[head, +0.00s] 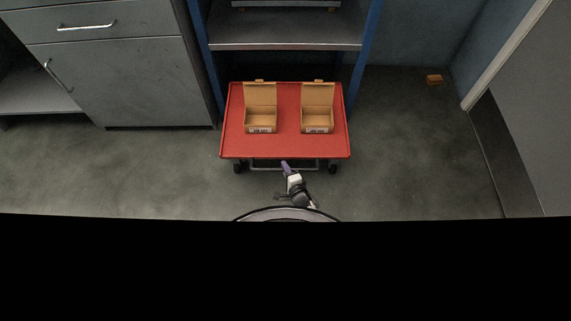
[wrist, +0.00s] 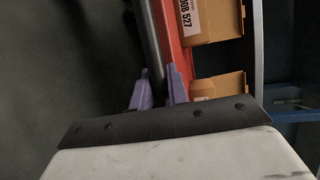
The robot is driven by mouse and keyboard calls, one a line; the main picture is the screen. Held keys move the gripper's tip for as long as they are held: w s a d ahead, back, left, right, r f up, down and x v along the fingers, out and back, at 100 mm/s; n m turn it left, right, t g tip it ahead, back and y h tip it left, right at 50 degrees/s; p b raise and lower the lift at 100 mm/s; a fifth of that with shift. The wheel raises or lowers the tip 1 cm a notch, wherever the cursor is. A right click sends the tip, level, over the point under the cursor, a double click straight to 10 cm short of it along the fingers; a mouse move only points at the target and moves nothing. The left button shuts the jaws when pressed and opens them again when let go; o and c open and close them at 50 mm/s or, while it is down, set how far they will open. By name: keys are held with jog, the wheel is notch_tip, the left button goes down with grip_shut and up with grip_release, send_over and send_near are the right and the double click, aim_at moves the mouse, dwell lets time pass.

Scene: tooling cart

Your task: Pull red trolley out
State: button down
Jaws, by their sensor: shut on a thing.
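The red trolley (head: 286,146) stands on the floor, its rear part under a blue-framed shelf and its front part out in the open. It carries two open cardboard boxes, one at left (head: 260,122) and one at right (head: 317,121). A grey handle bar (head: 305,167) runs along its front edge. My gripper (head: 285,165) is at the middle of this bar. In the wrist view, the purple fingers (wrist: 158,92) are shut on the dark bar (wrist: 147,45), beside the red edge (wrist: 172,45). The part of the bar between the fingers is partly hidden.
The blue-framed shelf (head: 285,46) stands over the trolley's back. A grey cabinet (head: 120,80) is at left. A small orange-brown object (head: 433,79) lies on the floor at right, near a pale-edged wall. The floor beside the trolley's front is clear.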

jog(key=shift+s, duration=0.95)
jog(key=c, duration=1.4)
grip_release()
jog(key=shift+o, duration=0.2)
jog(key=shift+r, duration=0.1)
jog(key=o, duration=1)
jog(key=r+p, duration=1.2)
jog(key=shift+w+d, duration=0.1)
jog(key=shift+w, duration=0.3)
jog(key=shift+c, duration=0.2)
jog(key=r+p, duration=0.1)
jog(key=r, duration=0.1)
jog(key=r+p, duration=0.3)
jog(key=r, duration=0.1)
jog(key=shift+s+d+r+p, duration=0.15)
jog(key=shift+s+r+p, duration=0.1)
jog(key=shift+s+p, duration=0.05)
jog(key=c, duration=1)
jog(key=shift+o, duration=0.2)
jog(key=shift+a+r+p, duration=0.25)
jog(key=shift+r+p, duration=0.4)
jog(key=shift+p, duration=0.3)
